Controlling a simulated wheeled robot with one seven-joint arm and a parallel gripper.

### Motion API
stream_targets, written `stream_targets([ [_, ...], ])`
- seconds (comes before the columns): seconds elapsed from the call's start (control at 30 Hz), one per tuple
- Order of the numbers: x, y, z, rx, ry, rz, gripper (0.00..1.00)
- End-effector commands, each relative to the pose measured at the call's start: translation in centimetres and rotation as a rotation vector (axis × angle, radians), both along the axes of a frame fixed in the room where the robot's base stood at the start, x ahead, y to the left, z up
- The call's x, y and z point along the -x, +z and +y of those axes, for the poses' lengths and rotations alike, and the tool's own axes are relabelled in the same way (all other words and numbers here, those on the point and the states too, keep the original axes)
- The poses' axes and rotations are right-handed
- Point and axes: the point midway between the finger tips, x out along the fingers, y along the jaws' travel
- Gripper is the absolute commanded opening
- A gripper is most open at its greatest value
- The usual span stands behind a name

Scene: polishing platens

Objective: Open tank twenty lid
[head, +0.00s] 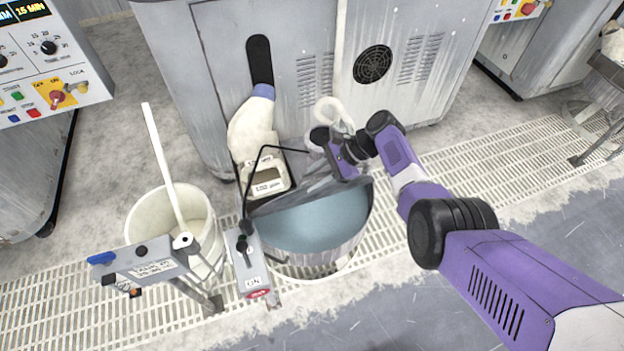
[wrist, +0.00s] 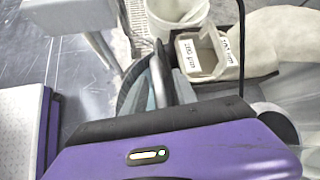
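The round grey tank (head: 312,262) stands on the floor grating in the middle of the head view. A blue-grey round surface fills its front top; I cannot tell whether it is liquid or a cover. A darker grey lid (head: 285,202) runs across the tank's back part and appears tilted up. My gripper (head: 330,168) is at the lid's back right, close to or touching it. In the wrist view, a grey curved piece (wrist: 160,82) rises just beyond my purple gripper body. No tank number is readable.
A white bucket (head: 143,222) with a pale stick stands left of the tank. A grey switch box (head: 246,264) and a labelled post (head: 150,267) stand in front. A cream filter bag (head: 252,130) hangs behind, above a labelled box (head: 266,180). Machine cabinets (head: 300,45) block the back.

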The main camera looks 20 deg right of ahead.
Motion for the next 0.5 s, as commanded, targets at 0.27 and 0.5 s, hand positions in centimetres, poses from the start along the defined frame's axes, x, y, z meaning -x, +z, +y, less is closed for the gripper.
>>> stream_targets([
  [0.27,0.5,3.4,-3.2,0.000,-0.004,-0.002,0.34],
  [0.5,1.0,4.9,-5.0,0.001,-0.002,0.000,0.34],
])
